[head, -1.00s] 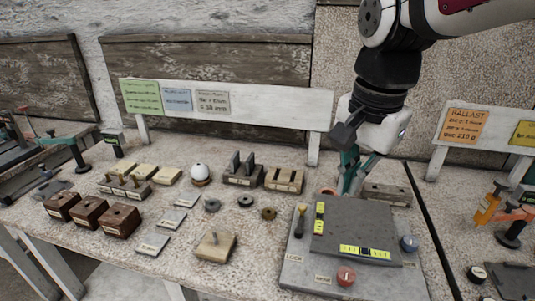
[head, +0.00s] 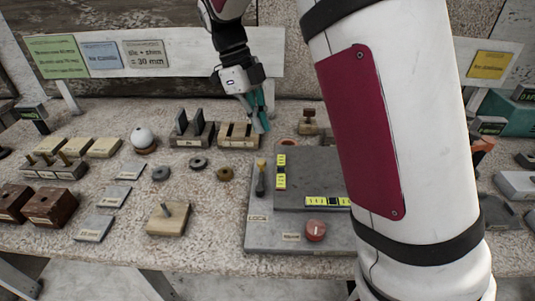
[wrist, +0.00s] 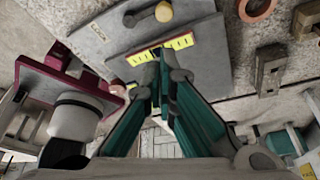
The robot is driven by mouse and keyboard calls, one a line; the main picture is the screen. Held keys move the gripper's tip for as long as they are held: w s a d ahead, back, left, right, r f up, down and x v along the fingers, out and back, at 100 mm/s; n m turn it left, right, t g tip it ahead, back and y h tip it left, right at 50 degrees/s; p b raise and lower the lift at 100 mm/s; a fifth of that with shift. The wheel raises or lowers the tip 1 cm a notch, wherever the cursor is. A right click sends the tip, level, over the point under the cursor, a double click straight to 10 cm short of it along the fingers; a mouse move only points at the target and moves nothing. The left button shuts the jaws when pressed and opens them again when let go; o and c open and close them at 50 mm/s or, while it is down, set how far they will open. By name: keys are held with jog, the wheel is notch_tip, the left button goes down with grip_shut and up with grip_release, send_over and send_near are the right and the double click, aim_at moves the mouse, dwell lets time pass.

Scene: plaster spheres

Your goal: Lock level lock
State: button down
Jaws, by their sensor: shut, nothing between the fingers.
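The level device is a grey base plate (head: 262,236) with a darker raised plate (head: 310,168) on it. Two yellow level vials show, one upright (head: 281,172) and one lying across the front (head: 325,201). The lock lever (head: 260,182), dark with a yellowish tip, stands at the left edge above the LOCK label (head: 258,217). In the wrist view, the lever's yellowish knob (wrist: 163,12) is near the top. My gripper (head: 264,127), with teal fingers, is shut and empty, above and behind the plate in the head view. It appears apart from the lever.
A red knob (head: 315,230) sits on the front of the base plate. My white arm hides the plate's right side. Slotted wooden blocks (head: 238,136), a white ball (head: 143,138), washers (head: 198,163) and a pegged wooden block (head: 168,217) stand to the left.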

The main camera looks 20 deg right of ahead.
aim_at(261, 165)
jog(key=shift+w+f, duration=0.1)
dwell(0.3)
jog(key=x, duration=1)
jog(key=shift+w+a+n+h, duration=0.3)
jog(key=shift+a+n, duration=0.05)
jog(key=shift+n, duration=0.55)
jog(key=shift+w+a+n+t+p, duration=0.3)
jog(key=shift+n+t+p, duration=0.3)
jog(key=shift+n, duration=0.3)
jog(key=a+n+p, duration=0.1)
jog(key=n, duration=0.1)
jog(key=a+n+t+p, duration=0.1)
jog(key=n, duration=0.1)
jog(key=shift+w+n+h, duration=0.25)
jog(key=shift+n+h, duration=0.05)
jog(key=shift+h, duration=0.1)
jog(key=a+n+t+p, duration=0.1)
jog(key=n, duration=0.1)
jog(key=shift+a+n, duration=0.15)
jog(key=shift+n, duration=0.15)
jog(key=n, duration=0.1)
jog(key=a+n+t+p, duration=0.1)
jog(key=a+n+p, duration=0.1)
jog(key=n, duration=0.1)
jog(key=shift+s+t, duration=0.25)
jog(key=shift+t, duration=0.05)
